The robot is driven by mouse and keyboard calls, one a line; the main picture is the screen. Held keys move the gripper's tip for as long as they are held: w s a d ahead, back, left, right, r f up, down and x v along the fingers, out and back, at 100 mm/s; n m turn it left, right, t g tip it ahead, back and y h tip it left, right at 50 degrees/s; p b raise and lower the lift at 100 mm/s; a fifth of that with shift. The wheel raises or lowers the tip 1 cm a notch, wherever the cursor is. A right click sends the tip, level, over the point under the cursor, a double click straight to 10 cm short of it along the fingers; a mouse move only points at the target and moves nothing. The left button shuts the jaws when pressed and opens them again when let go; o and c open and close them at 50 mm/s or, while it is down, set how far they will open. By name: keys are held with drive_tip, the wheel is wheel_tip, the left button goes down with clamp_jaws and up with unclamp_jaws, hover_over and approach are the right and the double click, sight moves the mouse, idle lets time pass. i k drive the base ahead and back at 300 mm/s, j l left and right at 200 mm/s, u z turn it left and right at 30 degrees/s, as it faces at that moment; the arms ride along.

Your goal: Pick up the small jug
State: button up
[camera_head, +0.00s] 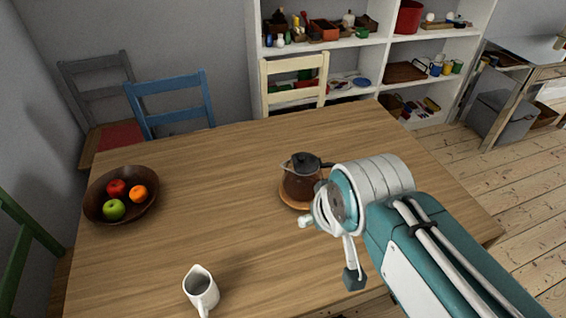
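A small white jug (201,290) stands upright on the wooden table, near its front edge at the lower left of the view. Its mouth is open toward me and its handle is toward the bottom of the picture. My gripper (333,252) is above the right part of the table, well to the right of the jug and apart from it. One finger with a dark pad shows clearly, pointing down. The other finger is not clear, so I cannot tell how far apart they are. I see nothing held.
A brown bowl (97,205) of fruit is at the left. Chairs surround the table (215,180). The tabletop between jug and coffee pot is clear.

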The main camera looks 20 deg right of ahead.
sight(200, 289)
drive_tip(key=k+j+u, duration=0.1)
drive_tip(key=u, duration=0.95)
drive_tip(key=j, duration=0.1)
